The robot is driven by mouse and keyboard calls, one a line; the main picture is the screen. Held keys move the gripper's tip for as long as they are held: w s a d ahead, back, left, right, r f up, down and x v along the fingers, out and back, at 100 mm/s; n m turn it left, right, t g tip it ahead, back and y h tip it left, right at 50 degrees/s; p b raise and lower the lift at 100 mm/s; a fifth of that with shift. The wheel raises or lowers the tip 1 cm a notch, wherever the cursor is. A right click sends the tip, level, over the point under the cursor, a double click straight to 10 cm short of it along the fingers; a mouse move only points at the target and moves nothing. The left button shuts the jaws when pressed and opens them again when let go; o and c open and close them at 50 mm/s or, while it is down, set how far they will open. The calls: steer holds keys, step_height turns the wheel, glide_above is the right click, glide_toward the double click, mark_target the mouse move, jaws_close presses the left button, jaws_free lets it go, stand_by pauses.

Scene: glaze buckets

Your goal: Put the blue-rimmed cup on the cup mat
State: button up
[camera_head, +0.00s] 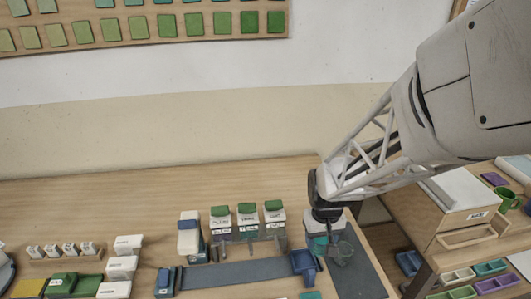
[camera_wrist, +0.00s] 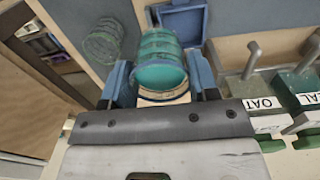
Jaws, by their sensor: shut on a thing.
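My gripper (camera_wrist: 161,82) is shut on a teal banded cup (camera_wrist: 161,58), with a blue finger on each side of it. A dark blue line shows round its pale near end, close to the gripper. In the head view, my gripper (camera_head: 325,215) is at the right end of the bench, and the teal cup (camera_head: 317,242) is partly hidden below it. A dark grey mat (camera_head: 362,279) lies there; it also shows in the wrist view (camera_wrist: 75,12). I cannot tell whether the held cup touches anything.
A blue square holder (camera_head: 303,263) stands just left of the gripper. The bench's right edge is close. A side table with a drawer box (camera_head: 470,218) stands beyond a gap.

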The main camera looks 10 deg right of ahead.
steer(key=s+d+f, duration=0.1)
steer(key=s+d, duration=0.7)
steer(key=shift+s+d, duration=0.25)
steer(key=shift+d, duration=0.15)
steer(key=shift+f, duration=0.2)
steer(key=shift+f, duration=3.2)
steer(key=shift+f, duration=0.35)
steer(key=o, duration=0.8)
steer(key=shift+r, duration=0.1)
step_height(320, 180, up, 7)
